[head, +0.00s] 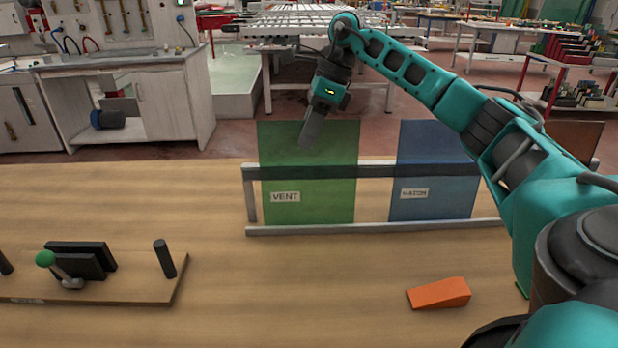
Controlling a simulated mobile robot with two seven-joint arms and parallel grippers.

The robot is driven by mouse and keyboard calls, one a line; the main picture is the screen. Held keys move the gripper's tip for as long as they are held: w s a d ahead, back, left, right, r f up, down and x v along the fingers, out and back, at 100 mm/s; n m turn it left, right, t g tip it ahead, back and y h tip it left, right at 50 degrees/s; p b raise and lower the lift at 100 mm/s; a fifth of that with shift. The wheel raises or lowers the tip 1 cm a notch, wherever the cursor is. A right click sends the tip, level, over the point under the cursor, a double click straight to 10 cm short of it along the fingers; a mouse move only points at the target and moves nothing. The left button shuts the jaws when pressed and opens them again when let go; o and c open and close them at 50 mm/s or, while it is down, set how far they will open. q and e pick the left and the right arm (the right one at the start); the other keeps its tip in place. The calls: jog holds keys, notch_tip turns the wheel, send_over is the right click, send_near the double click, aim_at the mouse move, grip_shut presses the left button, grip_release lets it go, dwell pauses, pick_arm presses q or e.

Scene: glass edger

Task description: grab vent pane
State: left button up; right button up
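The vent pane (322,187) is a green see-through sheet with a white "VENT" label. It stands upright in a grey rack (380,228) on the wooden table, left of a blue pane. My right gripper (309,138) points down at the upper part of the vent pane. Its fingers overlap the pane's top edge in the picture, and I cannot tell whether they touch it. The fingers show edge-on as one grey shape, so their opening is hidden. My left gripper is not in view.
A blue pane (432,190) with a label stands in the same rack, partly behind my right arm, and a brown pane (577,140) is further right. An orange wedge (439,293) lies in front. A board with a green-knobbed clamp (62,268) is at left.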

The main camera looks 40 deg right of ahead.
grip_shut()
dwell(0.3)
jog(key=shift+r, duration=0.1)
dwell(1.1)
